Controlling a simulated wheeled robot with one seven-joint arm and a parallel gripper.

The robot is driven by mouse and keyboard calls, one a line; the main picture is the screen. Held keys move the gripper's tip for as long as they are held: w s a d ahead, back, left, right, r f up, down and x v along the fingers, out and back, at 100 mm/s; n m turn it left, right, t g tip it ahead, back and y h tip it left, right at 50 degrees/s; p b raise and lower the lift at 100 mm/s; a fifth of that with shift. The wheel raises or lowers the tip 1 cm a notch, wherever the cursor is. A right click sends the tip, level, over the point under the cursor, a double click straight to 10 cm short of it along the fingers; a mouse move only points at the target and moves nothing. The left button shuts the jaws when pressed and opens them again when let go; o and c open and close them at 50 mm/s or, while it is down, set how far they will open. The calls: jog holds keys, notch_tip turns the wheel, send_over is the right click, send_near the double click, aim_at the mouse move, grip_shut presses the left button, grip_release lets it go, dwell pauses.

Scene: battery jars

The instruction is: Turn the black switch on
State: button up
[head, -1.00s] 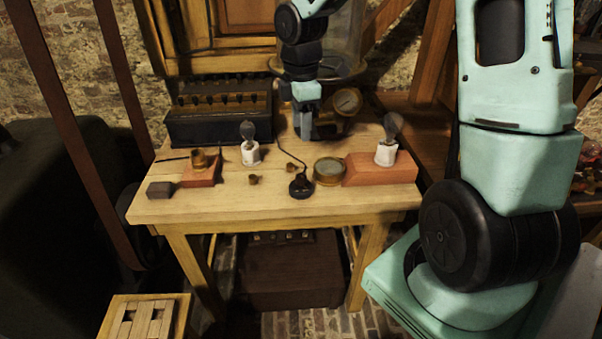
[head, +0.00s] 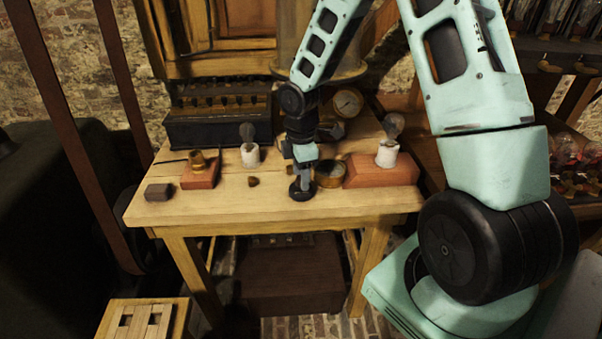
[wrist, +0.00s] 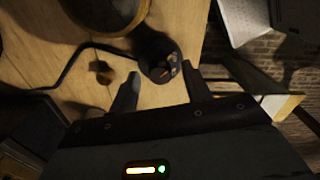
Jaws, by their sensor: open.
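The black switch (head: 298,196) is a small round black piece on the wooden table, near the front edge in the head view. In the wrist view the black switch (wrist: 157,60) has a wire running off to the left and small metal parts on its near side. My gripper (head: 304,185) points down right over the switch and hides part of it. In the wrist view my gripper (wrist: 161,76) is open, with the switch just beyond and between its fingertips. I cannot tell whether the fingers touch it.
A round brass gauge (head: 330,174) and a red block with a bulb (head: 372,171) stand right of the switch. A small brass knob (head: 253,181), a white bulb holder (head: 250,155) and a red block (head: 199,176) are to the left.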

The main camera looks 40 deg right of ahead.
jog(key=c, duration=1)
jog(key=m+p, duration=0.1)
jog(key=m, duration=0.3)
jog(key=shift+r+m, duration=0.1)
jog(key=shift+m, duration=0.2)
jog(key=m, duration=0.4)
jog(key=shift+m+p, duration=0.3)
jog(key=m, duration=0.4)
jog(key=shift+m+p, duration=0.3)
jog(key=shift+p, duration=0.05)
jog(key=shift+m+p, duration=0.4)
jog(key=shift+m, duration=1.7)
